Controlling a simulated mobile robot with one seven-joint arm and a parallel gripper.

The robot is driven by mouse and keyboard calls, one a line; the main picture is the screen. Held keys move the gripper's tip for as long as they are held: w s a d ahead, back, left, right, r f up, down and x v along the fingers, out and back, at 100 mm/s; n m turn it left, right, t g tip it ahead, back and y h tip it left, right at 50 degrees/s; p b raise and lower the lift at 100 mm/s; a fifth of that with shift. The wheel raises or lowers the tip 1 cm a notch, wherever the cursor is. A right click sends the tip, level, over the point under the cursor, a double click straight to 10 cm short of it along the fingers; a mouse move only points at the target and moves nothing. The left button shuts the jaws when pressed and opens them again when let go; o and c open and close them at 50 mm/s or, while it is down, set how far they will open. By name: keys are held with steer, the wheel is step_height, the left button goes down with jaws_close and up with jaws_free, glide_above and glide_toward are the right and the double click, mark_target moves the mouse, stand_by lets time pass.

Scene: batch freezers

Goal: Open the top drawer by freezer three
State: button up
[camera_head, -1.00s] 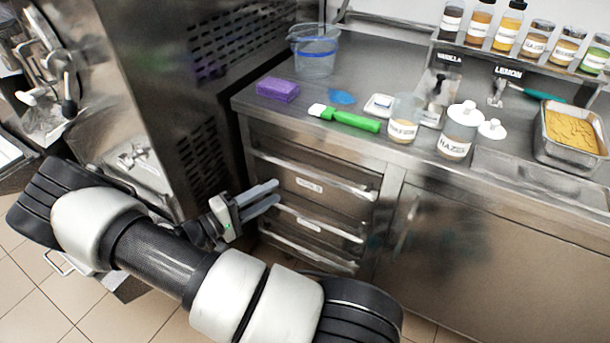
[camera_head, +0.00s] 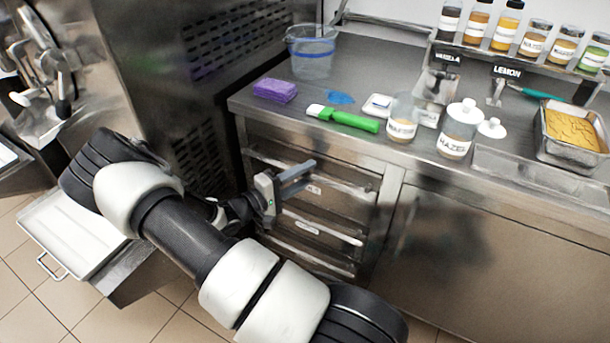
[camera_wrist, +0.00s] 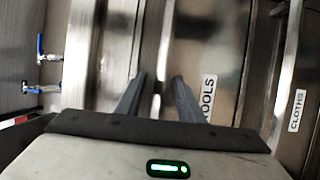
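The top drawer (camera_head: 338,201) is in the steel counter and looks shut. It has a long bar handle (camera_head: 350,187). In the wrist view its face bears a TOOLS label (camera_wrist: 209,97), and the bright handle (camera_wrist: 166,50) runs up the picture between my finger lines. My gripper (camera_head: 314,172) is in front of this drawer with its fingers pointing at the handle. My gripper in the wrist view (camera_wrist: 157,82) has its two fingers apart with a gap between them. I cannot tell whether they touch the handle.
A lower drawer with a CLOTHS label (camera_wrist: 297,110) has its own handle (camera_head: 325,228). A steel machine (camera_head: 190,90) stands left of the counter. A purple sponge (camera_head: 275,90), green-handled brush (camera_head: 345,119) and jars lie on top. A white tray (camera_head: 75,232) is at lower left.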

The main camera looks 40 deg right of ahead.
jaws_close()
steer(key=shift+a, duration=0.1)
steer(key=s+a, duration=0.5)
steer(key=a, duration=0.7)
steer(key=s+a, duration=0.5)
steer(key=a, duration=0.7)
steer(key=s+a, duration=0.5)
steer(key=a, duration=0.7)
steer(key=shift+p, duration=0.3)
jaws_free()
